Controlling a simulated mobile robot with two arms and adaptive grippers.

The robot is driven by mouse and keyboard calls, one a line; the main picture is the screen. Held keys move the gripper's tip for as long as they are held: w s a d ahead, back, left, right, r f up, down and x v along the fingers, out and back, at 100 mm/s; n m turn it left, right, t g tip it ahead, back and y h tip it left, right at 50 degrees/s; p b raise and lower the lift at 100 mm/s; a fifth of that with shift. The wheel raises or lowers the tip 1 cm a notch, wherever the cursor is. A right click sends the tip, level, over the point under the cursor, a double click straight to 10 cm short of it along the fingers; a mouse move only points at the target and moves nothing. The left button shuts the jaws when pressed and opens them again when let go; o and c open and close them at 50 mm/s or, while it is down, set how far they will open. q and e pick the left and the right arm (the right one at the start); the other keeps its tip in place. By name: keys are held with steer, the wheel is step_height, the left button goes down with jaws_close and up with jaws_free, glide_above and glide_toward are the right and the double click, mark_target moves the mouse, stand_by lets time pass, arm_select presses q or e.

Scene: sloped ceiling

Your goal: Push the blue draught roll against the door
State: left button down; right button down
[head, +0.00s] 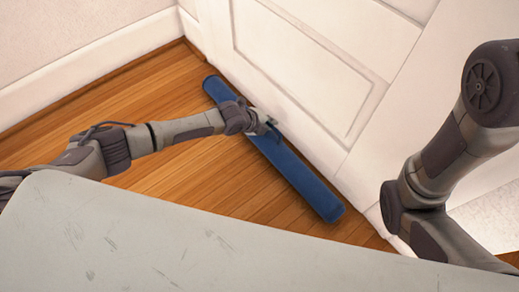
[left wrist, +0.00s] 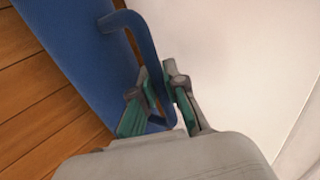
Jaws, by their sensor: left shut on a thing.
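The blue draught roll (head: 300,180) lies on the wooden floor along the foot of the white panelled door (head: 310,75). In the head view it runs slantwise from upper left to lower right, close to the door; whether it touches along its whole length I cannot tell. My left gripper (head: 270,127) is at the roll's middle and partly hides it. In the left wrist view, the roll (left wrist: 75,40) has a blue loop handle (left wrist: 145,40), and my left gripper (left wrist: 158,100) is shut on this handle. My right gripper is out of view; only my right arm shows at the right.
A white wall with a skirting board (head: 90,60) meets the door side at upper left. The wooden floor (head: 150,95) left of the roll is clear. A pale textured surface (head: 490,220) shows at the right edge.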

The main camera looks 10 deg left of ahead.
mark_target(282, 120)
arm_select(q)
steer(key=shift+w+d+b, duration=0.85)
steer(key=shift+w, duration=0.15)
steer(key=shift+w+r, duration=0.1)
steer(key=shift+w, duration=0.05)
steer(key=shift+w+d, duration=0.1)
steer(key=shift+d, duration=0.05)
steer(key=c, duration=1.1)
jaws_free()
steer(key=shift+c, duration=0.2)
steer(key=v, duration=1.2)
